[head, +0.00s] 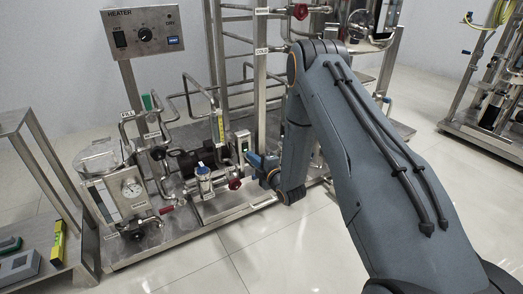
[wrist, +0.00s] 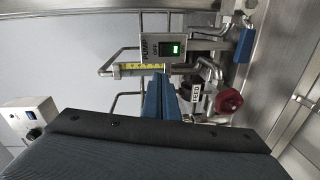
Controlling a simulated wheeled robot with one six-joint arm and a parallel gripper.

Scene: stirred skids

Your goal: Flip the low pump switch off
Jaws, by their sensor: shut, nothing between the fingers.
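The pump switch (wrist: 170,48) is a small grey box with a PUMP label and a green-lit rocker, in the upper middle of the wrist view. In the head view the pump switch box (head: 242,141) stands low on the skid, just left of my gripper. My gripper (head: 254,160) is shut and empty, with its blue fingers close to the box. In the wrist view my gripper (wrist: 158,82) points at the box from below, with its tips just under the box's lower edge. I cannot tell whether they touch it.
A red valve wheel (wrist: 228,101) and a FEED tag (wrist: 196,92) are right of the fingers. A blue valve handle (wrist: 244,45) is farther right. A yellow gauge strip (wrist: 130,69) is at left. The heater box (head: 142,32) stands high. Open floor (head: 290,235) lies in front.

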